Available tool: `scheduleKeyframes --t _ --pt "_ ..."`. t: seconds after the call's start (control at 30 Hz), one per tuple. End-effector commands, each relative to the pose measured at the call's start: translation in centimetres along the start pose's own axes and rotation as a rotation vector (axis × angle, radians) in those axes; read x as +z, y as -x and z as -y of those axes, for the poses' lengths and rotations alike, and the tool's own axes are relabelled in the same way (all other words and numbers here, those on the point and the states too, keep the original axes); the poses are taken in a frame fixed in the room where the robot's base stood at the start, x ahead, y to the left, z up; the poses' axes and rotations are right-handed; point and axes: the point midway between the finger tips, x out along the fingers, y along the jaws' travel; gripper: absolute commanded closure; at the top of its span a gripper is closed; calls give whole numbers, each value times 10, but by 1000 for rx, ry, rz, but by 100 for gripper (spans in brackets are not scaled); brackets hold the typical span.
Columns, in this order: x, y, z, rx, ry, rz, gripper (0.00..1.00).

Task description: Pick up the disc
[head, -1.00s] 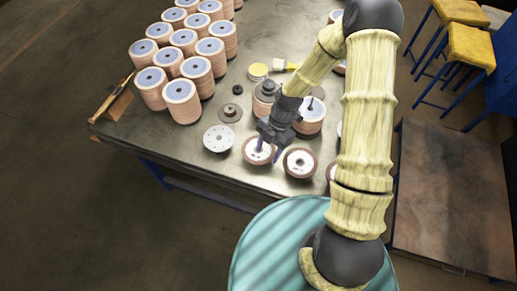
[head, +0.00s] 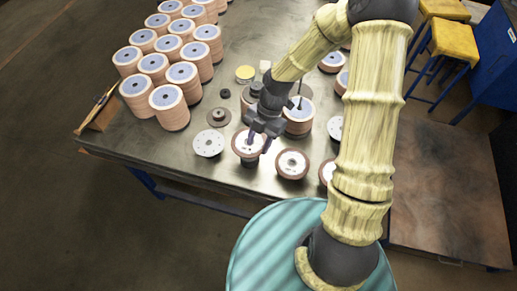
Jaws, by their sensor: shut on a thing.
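A flap disc (head: 242,148) with a white face and a reddish-brown rim is at my gripper, near the front edge of the workbench. My gripper (head: 257,145) is shut on this disc at its upper right part. The disc appears raised a little off the bench, with a dark patch under it; I cannot tell if that is shadow or a part beneath. The gripper fingers hide some of its face. A similar disc (head: 292,164) lies just to the right on the bench, apart from the held one.
A plain pale disc (head: 208,143) lies left of my gripper. Tall stacks of discs (head: 169,110) fill the bench's left side. A stack (head: 299,118) stands close behind my gripper. Bare bench top (head: 190,168) shows at front left.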

Motion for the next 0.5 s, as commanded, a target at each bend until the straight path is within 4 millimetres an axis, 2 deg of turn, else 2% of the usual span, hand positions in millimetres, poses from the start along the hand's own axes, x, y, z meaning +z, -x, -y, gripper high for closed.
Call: scheduleKeyframes --t 0.1,0.2,0.5 --pt "-7 19 0 4 -1 4 93" --pt "-11 30 0 2 -1 2 93" --pt "-14 35 0 0 0 0 93"
